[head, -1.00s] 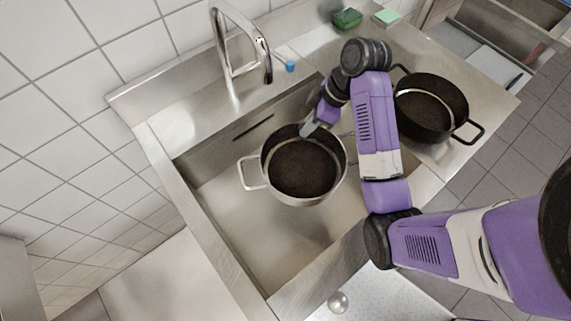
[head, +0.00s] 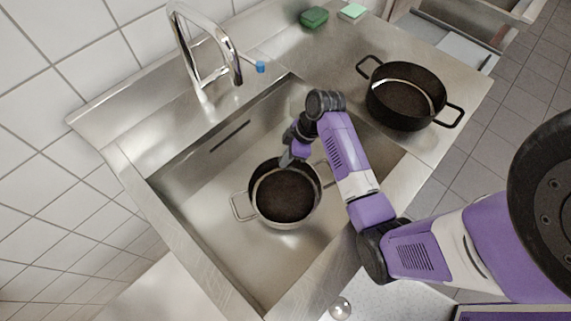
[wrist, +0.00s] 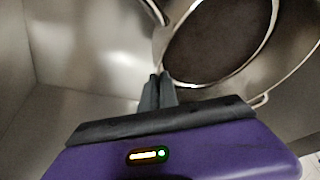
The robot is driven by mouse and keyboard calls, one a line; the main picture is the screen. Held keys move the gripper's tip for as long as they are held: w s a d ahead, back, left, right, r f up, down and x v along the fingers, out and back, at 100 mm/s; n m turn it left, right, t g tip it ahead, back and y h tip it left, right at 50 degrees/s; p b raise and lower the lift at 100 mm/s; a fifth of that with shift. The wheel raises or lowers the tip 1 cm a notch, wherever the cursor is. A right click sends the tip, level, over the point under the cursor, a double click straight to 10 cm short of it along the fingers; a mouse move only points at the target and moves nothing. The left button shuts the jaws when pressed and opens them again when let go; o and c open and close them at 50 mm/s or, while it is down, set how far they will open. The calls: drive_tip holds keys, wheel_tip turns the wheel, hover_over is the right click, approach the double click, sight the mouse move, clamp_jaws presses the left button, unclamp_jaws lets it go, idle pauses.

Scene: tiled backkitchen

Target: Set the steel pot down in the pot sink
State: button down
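The steel pot (head: 285,196), with a dark inside bottom and two loop handles, is upright inside the pot sink (head: 188,205). I cannot tell for sure whether its base touches the sink floor. My gripper (head: 288,160) is at the pot's far rim. In the wrist view the fingers of my gripper (wrist: 158,92) are close together on the edge of the steel pot (wrist: 218,38). The fingertips and the exact grip are partly hidden.
A black pot (head: 405,96) stands on the steel counter right of the sink. A tap (head: 205,55) with a blue-tipped part rises behind the sink. A green sponge (head: 314,17) and a pale green block (head: 353,11) lie at the back. The sink's left and front floor is clear.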

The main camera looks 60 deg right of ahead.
drive_tip(key=shift+f, duration=1.95)
drive_tip(key=shift+f, duration=0.15)
drive_tip(key=c, duration=1.6)
unclamp_jaws()
drive_tip(key=v, duration=1.2)
